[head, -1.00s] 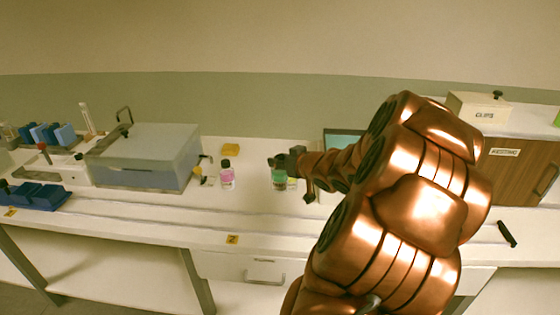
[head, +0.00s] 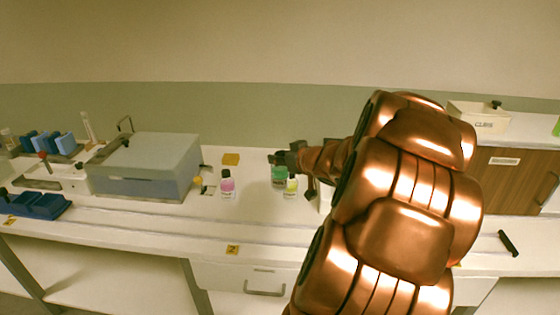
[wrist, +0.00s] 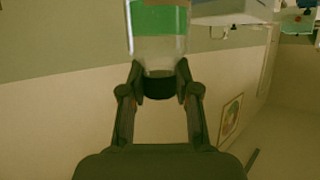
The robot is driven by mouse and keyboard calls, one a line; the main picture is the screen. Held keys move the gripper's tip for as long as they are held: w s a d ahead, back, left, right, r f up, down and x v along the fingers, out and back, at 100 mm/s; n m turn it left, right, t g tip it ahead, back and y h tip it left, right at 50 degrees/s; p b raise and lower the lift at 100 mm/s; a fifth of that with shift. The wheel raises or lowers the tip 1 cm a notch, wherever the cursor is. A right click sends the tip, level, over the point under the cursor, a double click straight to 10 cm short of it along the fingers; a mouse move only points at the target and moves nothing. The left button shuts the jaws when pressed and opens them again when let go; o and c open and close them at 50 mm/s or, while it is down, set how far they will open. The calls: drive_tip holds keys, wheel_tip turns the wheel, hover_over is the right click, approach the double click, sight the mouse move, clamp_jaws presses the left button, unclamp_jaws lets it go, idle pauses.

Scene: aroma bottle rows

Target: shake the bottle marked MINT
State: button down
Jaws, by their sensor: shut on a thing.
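A bottle with a green label (head: 279,174) hangs from my gripper (head: 283,160) above the counter in the head view. In the wrist view my gripper (wrist: 160,82) is shut on the dark cap of this green bottle (wrist: 158,28), a finger on each side. Any writing on its label is too small or out of view to read. A bottle with a yellow-green label (head: 291,187) stands on the counter just right of the held one, partly hidden. A pink bottle with a dark cap (head: 227,185) stands further left.
The counter in front of the bottles is clear. A wooden cabinet (head: 510,175) stands right.

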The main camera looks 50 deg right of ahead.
sight(285, 171)
wheel_tip(285, 171, down, 5)
drive_tip(key=shift+r, duration=0.1)
wheel_tip(285, 171, up, 7)
drive_tip(key=shift+f, duration=3.4)
drive_tip(key=shift+r, duration=0.1)
